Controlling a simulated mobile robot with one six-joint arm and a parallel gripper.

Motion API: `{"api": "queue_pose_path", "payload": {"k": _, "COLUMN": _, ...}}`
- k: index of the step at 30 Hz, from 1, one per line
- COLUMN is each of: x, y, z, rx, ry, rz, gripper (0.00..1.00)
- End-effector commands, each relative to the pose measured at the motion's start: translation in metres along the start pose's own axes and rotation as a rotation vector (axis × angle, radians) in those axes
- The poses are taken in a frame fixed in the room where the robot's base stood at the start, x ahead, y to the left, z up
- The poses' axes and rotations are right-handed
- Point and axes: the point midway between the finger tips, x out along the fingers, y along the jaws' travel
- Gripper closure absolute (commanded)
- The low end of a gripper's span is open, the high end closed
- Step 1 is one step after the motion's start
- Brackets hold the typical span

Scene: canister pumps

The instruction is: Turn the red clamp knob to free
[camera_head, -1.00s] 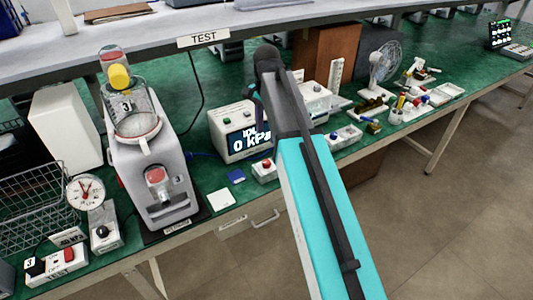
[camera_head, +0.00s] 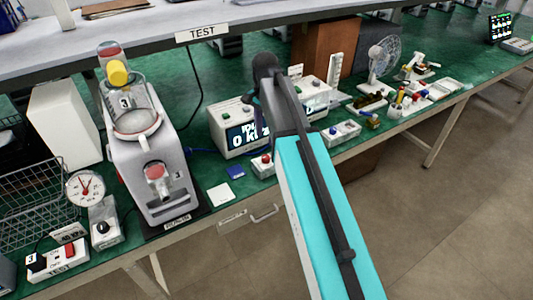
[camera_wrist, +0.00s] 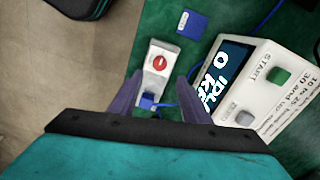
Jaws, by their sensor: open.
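A round red knob with a pale mark (camera_wrist: 160,62) sits on a small white box (camera_wrist: 153,77) in the wrist view. The box also has a blue part at its near end. In the head view this red knob (camera_head: 265,157) and its box show on the green bench, just left of my arm. My gripper (camera_wrist: 160,95) is open and empty. Its two dark purple fingers spread to either side of the box's near end, with the knob beyond the fingertips. I cannot tell the height gap. In the head view my arm mostly hides the gripper. The knob's setting is not readable.
A display unit (camera_head: 232,130) with green and grey buttons stands close beside the box. A canister pump (camera_head: 157,185) with a clear jar stands at left, near a gauge (camera_head: 86,188). A blue card (camera_head: 236,173) lies nearby. A shelf edge (camera_head: 270,33) runs above.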

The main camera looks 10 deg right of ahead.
Motion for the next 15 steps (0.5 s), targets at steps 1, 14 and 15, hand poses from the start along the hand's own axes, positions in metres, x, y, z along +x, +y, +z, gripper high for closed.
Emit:
{"api": "queue_pose_path", "payload": {"k": 1, "x": 0.006, "y": 0.001, "z": 0.000, "rx": 0.000, "ry": -0.001, "rz": 0.002, "gripper": 0.57}}
{"api": "queue_pose_path", "payload": {"k": 14, "x": 0.053, "y": 0.001, "z": 0.000, "rx": 0.001, "ry": -0.001, "rz": 0.002, "gripper": 0.57}}
{"api": "queue_pose_path", "payload": {"k": 15, "x": 0.058, "y": 0.001, "z": 0.000, "rx": 0.001, "ry": -0.001, "rz": 0.002, "gripper": 0.57}}
